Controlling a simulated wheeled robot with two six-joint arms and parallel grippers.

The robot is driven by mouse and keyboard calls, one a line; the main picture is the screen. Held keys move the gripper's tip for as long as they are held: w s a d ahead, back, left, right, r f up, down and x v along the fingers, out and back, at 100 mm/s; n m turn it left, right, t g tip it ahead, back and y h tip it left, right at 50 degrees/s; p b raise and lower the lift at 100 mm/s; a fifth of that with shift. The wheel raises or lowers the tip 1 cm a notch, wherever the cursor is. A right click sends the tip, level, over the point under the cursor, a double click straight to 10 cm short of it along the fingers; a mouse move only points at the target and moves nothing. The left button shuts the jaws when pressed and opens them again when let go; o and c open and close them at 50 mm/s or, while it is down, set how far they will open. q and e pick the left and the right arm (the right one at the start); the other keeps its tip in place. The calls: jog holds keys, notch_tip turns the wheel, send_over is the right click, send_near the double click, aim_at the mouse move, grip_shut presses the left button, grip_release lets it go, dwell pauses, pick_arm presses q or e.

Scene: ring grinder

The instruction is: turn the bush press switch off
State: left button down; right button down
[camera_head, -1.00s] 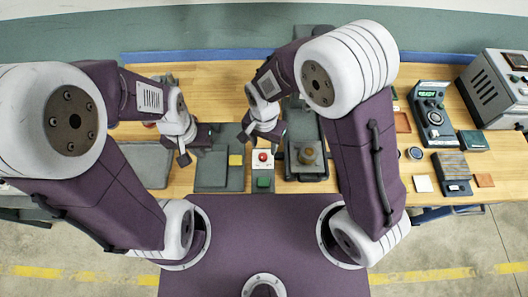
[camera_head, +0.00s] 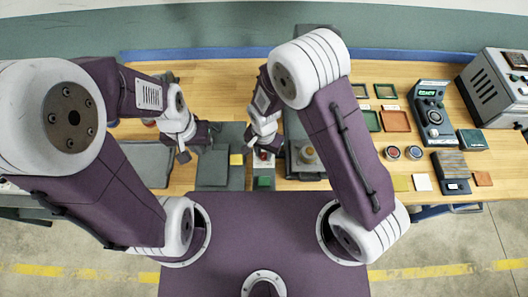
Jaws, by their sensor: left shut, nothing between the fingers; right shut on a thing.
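The switch box (camera_head: 264,182), with a green button on its front half, stands at the front edge of the bench. Its red button (camera_head: 263,155) is partly hidden by my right gripper (camera_head: 263,151), which has come down over it with a finger on each side and is shut on it. The bush press (camera_head: 307,158), a dark grey block with a round tan knob, stands just right of the switch box. My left gripper (camera_head: 190,150) is shut and empty, over the bench to the left of the dark plate.
On the right are small trays (camera_head: 396,121), two round dials, a control unit (camera_head: 432,115) with a green display, and a large grey machine (camera_head: 497,88).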

jog(key=shift+n, duration=0.3)
jog(key=n, duration=0.6)
jog(key=shift+w+r, duration=0.1)
jog(key=n, duration=0.7)
jog(key=shift+n, duration=0.3)
dwell(0.3)
jog(key=c, duration=1.1)
grip_release()
